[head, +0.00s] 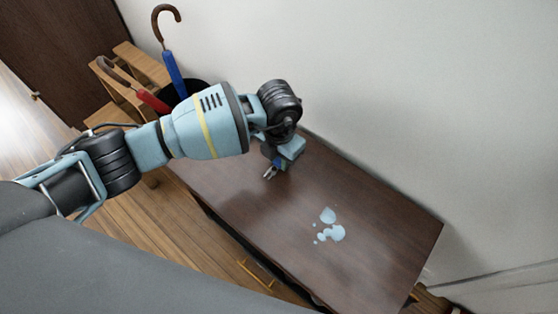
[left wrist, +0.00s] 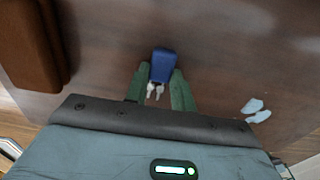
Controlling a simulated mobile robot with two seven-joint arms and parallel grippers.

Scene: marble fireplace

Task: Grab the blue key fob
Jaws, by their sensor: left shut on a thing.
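The blue key fob (left wrist: 163,66) is between the two green fingertips of my left gripper (left wrist: 160,82) in the left wrist view. The fingers are shut on its sides, and silver keys (left wrist: 155,91) hang from it toward the palm. In the head view my left gripper (head: 276,161) points down over the dark wooden table (head: 375,225), with the keys (head: 269,173) showing beside it. The fob is mostly hidden there by the gripper. I cannot tell whether it touches the tabletop. My right gripper is in neither view.
Pale blue spilled liquid (head: 330,229) lies on the tabletop. A brown object (left wrist: 28,45) stands at the left in the wrist view. A blue umbrella (head: 175,75) and a red umbrella (head: 153,101) stand past the table's far end. A white wall (head: 420,110) runs along the table.

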